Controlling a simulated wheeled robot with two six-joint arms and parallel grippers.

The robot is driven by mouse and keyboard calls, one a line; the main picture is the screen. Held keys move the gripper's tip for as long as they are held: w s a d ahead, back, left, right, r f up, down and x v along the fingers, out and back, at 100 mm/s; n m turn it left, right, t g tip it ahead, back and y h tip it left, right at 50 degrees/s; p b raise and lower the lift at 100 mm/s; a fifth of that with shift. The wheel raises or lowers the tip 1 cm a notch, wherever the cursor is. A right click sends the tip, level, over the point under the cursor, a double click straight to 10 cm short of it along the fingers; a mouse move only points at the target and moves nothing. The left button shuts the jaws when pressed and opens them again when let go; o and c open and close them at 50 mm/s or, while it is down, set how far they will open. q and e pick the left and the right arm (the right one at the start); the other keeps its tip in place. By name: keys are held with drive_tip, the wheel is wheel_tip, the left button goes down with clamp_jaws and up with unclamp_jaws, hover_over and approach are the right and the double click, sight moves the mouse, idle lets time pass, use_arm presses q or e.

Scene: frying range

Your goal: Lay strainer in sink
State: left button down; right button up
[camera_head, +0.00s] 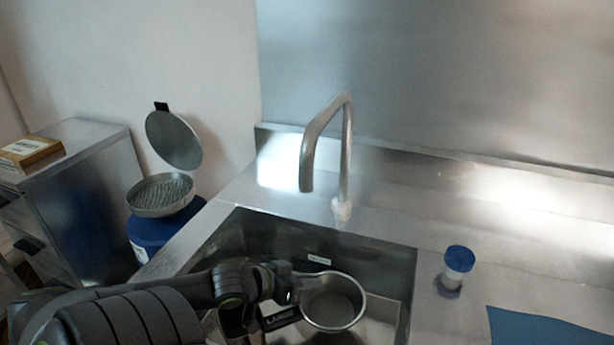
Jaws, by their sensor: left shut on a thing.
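The strainer (334,304) is a round metal bowl with a bright rim. It is over or inside the sink (385,268), at the lower middle of the head view. My left gripper (292,290) is shut on the strainer at its left side. The gripper's own fingers partly hide where it grips. The sink is a rectangular steel basin, and its back wall and right wall show. I cannot tell whether the strainer touches the sink's bottom. My right gripper is out of view.
A curved tap (345,150) stands behind the sink. A blue-capped jar (459,260) and a blue mat (545,328) are on the counter at right. A blue bin (165,232) with a raised round lid (173,140) stands left, beside a metal cabinet (95,200) bearing a box (30,152).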

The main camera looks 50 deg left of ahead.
use_arm(q)
drive_tip(key=shift+f, duration=0.3)
drive_tip(key=c, duration=1.5)
unclamp_jaws()
drive_tip(key=shift+r, duration=0.1)
drive_tip(key=shift+r+p+v, duration=0.2)
drive_tip(key=shift+p+v, duration=1.6)
drive_tip(key=shift+v, duration=0.2)
drive_tip(key=shift+r+p+v, duration=0.15)
drive_tip(key=shift+p+v, duration=1.65)
drive_tip(key=shift+v, duration=0.2)
drive_tip(key=shift+w, duration=0.2)
